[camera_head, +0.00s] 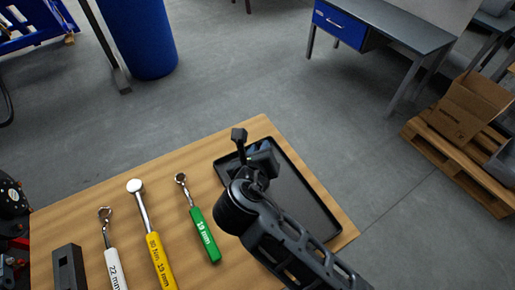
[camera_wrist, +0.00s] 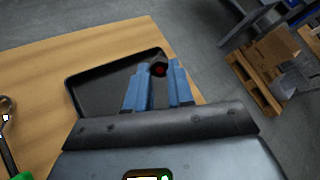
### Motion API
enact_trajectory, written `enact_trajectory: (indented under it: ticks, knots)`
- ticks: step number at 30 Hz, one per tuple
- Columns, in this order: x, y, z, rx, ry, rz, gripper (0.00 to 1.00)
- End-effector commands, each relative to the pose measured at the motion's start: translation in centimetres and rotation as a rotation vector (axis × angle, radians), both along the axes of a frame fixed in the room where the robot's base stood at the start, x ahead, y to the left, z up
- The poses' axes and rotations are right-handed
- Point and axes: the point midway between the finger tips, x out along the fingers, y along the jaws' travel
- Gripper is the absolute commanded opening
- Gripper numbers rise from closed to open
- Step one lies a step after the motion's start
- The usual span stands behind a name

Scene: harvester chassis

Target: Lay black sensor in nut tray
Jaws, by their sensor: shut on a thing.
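The black sensor (camera_wrist: 158,69) is small and dark with a red spot, and sits between the blue fingertips of my gripper (camera_wrist: 157,80) in the wrist view. In the head view the sensor (camera_head: 239,134) shows at the far end of my gripper (camera_head: 243,152), near the tray's far left corner. My gripper is shut on it. The nut tray (camera_head: 304,200) is a flat black tray at the right of the wooden table, and my arm hides part of it. The tray (camera_wrist: 95,88) also shows behind the fingers in the wrist view. The gap between sensor and tray is hard to judge.
On the wooden table (camera_head: 85,200), left of the tray, lie a green wrench (camera_head: 204,235), a yellow wrench (camera_head: 158,260) and a white wrench (camera_head: 114,262). A black block (camera_head: 68,268) stands at the front left. A pallet with a cardboard box (camera_head: 465,110) is on the floor.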

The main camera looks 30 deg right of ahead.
Motion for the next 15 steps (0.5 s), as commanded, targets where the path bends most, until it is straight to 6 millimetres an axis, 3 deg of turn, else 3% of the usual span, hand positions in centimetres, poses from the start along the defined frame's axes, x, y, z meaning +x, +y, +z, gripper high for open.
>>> enact_trajectory:
  ticks: [15]
  knots:
    - [0.0, 0.1, -3.8, -0.014, -0.002, -0.013, 0.0]
